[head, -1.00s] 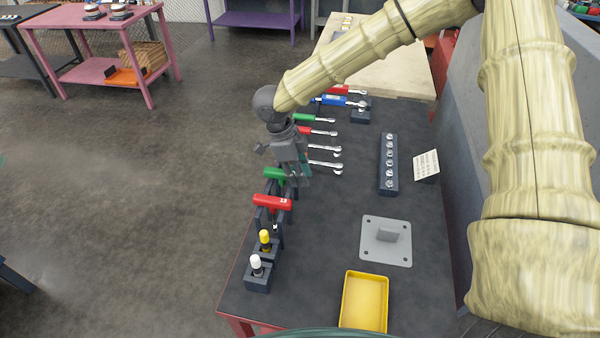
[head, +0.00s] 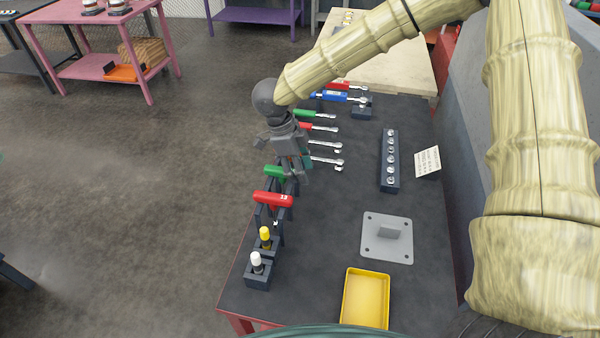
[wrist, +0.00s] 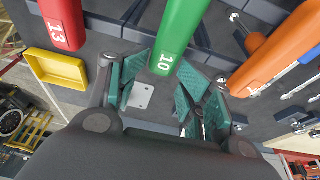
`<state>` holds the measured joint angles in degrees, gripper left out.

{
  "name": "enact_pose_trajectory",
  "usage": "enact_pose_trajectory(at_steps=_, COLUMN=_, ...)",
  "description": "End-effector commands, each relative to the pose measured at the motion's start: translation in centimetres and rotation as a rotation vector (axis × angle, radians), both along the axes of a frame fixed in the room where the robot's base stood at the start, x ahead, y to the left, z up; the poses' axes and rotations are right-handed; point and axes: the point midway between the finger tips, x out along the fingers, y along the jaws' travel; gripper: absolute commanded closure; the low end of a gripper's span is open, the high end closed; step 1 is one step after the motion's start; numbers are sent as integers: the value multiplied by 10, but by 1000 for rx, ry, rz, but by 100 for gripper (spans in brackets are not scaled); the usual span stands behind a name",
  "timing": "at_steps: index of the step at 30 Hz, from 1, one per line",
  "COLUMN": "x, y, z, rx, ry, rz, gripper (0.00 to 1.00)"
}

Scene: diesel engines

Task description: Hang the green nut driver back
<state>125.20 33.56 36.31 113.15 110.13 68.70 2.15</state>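The green nut driver (head: 275,171) has a thick handle lying crosswise at the table's left edge, just behind the red one. In the wrist view its green handle (wrist: 182,32), marked 10, comes down from the top edge and ends between my finger pads. My gripper (head: 297,177) is at the right end of this handle in the head view and hides part of it. In the wrist view my gripper (wrist: 165,88) has its teal pads spread, with visible space around the handle. The driver's shaft and its seating in the holder are hidden.
The red driver (head: 273,200), marked 13, stands in front, followed by a yellow-topped tool (head: 265,236) and a white-topped tool (head: 256,262). Several wrenches lie behind. A socket rail (head: 390,160), grey plate (head: 387,238) and yellow tray (head: 366,297) are to the right. Mid-table is clear.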

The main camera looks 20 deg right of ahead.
Motion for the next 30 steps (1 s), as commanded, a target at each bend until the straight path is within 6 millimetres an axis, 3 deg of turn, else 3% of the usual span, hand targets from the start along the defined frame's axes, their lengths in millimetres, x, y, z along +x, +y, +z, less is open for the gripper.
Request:
enact_pose_trajectory(at_steps=18, x=19, y=26, z=100, rx=0, ry=-3, rz=0, gripper=55)
enact_pose_trajectory(at_steps=30, x=20, y=30, z=116, rx=0, ry=0, rz=0, gripper=55)
